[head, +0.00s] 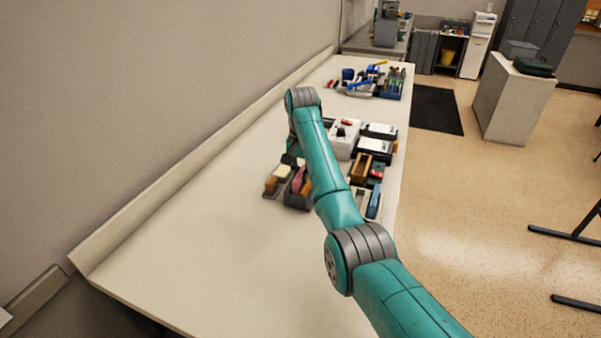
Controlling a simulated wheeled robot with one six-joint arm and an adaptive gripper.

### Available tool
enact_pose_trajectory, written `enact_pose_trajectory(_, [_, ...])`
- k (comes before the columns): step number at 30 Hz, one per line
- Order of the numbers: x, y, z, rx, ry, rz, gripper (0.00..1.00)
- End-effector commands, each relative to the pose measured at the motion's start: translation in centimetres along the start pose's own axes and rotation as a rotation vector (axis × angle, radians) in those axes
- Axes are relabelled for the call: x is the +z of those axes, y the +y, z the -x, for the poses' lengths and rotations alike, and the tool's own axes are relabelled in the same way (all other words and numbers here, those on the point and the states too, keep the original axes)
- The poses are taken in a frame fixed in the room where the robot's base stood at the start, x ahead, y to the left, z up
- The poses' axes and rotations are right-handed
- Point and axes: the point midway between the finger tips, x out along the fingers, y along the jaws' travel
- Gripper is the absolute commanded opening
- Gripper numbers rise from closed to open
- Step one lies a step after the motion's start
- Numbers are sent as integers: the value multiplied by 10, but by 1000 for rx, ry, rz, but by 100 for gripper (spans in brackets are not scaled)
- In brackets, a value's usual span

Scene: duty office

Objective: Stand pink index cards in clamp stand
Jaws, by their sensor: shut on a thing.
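My gripper (291,160) is a small dark shape at the far end of my teal arm, low over the bench and partly hidden by the arm. It is shut, apparently on the pink index cards (298,181), which show as a small pink patch just below it. The pink patch is at a dark grey holder (296,201); I cannot tell whether it stands in it or in front of it. I cannot make out for sure which item is the clamp stand.
A wooden block with a cream top (278,178) sits just left of the holder. Right of the arm are a wooden box (361,168), a blue item (374,202) and white-topped boxes (375,148). Coloured tools (370,80) lie farther back. The bench's left and front (190,250) are clear.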

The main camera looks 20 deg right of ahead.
Motion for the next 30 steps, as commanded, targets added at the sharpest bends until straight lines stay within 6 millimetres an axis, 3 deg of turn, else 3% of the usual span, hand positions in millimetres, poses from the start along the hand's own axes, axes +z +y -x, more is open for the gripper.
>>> enact_pose_trajectory(1, [1, 4, -11, 11, -11, -3, 0])
enact_pose_trajectory(10, [2, 4, -13, 14, -13, -5, 0])
enact_pose_trajectory(11, [2, 4, -13, 14, -13, -5, 23])
enact_pose_trajectory(14, [1, 5, -13, 14, -13, -5, 47])
enact_pose_trajectory(30, [1, 3, -9, 10, -10, -3, 47])
